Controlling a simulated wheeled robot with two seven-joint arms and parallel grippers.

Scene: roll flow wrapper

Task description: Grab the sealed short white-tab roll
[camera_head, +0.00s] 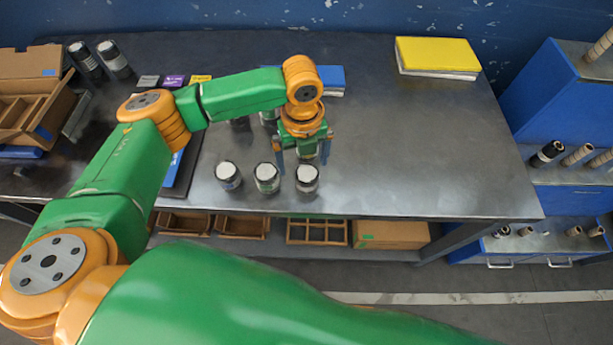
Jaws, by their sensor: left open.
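Three short dark rolls with pale round tops stand upright in a row near the table's front edge: a left one (228,176), a middle one (267,178) and a right one (307,179). More dark rolls (269,120) stand behind them, partly hidden by my left arm. I cannot tell which roll is the sealed white-tab one. My left gripper (303,153) points down, open and empty, with its fingers apart just behind the right and middle front rolls. Its height above the table is hard to judge. My right gripper is not in view.
The grey table (430,150) is clear on the right. A yellow-topped stack (437,56) lies at the back, and a blue item (331,78) behind my gripper. Two dark rolls (114,60) stand back left near a cardboard box (28,75). A blue rack (555,95) stands right.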

